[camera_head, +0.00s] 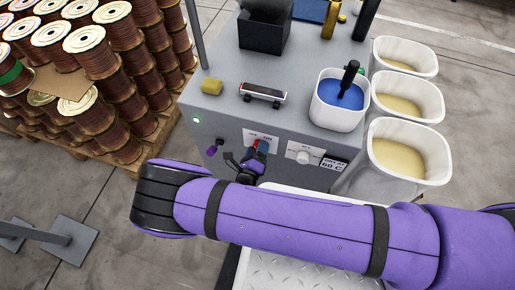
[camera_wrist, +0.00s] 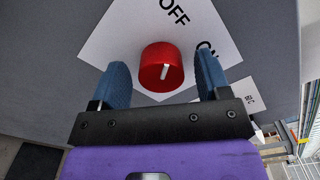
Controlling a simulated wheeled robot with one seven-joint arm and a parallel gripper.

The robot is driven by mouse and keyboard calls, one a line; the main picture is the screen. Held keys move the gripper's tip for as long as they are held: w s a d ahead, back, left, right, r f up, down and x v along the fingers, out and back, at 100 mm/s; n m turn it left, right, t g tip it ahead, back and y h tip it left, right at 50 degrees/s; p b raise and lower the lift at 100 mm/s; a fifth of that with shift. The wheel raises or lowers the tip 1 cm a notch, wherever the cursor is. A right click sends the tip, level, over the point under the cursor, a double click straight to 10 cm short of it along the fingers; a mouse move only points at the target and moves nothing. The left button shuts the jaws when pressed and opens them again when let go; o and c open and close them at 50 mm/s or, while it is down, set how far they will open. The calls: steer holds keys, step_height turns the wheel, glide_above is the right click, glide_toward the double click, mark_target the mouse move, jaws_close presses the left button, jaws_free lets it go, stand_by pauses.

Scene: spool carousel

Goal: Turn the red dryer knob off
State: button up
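The red dryer knob (camera_wrist: 160,68) sits on a white label plate (camera_wrist: 120,42) marked OFF and ON on the grey machine front. It carries a short white mark; I cannot tell for sure which word it points to. In the wrist view my gripper (camera_wrist: 160,82) is open, with one blue finger on each side of the knob and a gap on both sides. In the head view my gripper (camera_head: 254,158) is at the label plate, and the knob (camera_head: 264,144) is partly hidden behind it.
A white dial (camera_head: 303,157) and a small display reading 60 C (camera_head: 333,164) are to the right. A purple-tipped lever (camera_head: 213,148) and a lit green lamp (camera_head: 196,120) are to the left. White bins (camera_head: 410,150) stand at right, stacked spools (camera_head: 95,50) at left.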

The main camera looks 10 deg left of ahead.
steer(key=s, duration=1)
steer(key=shift+s+a, duration=0.35)
steer(key=shift+a, duration=0.05)
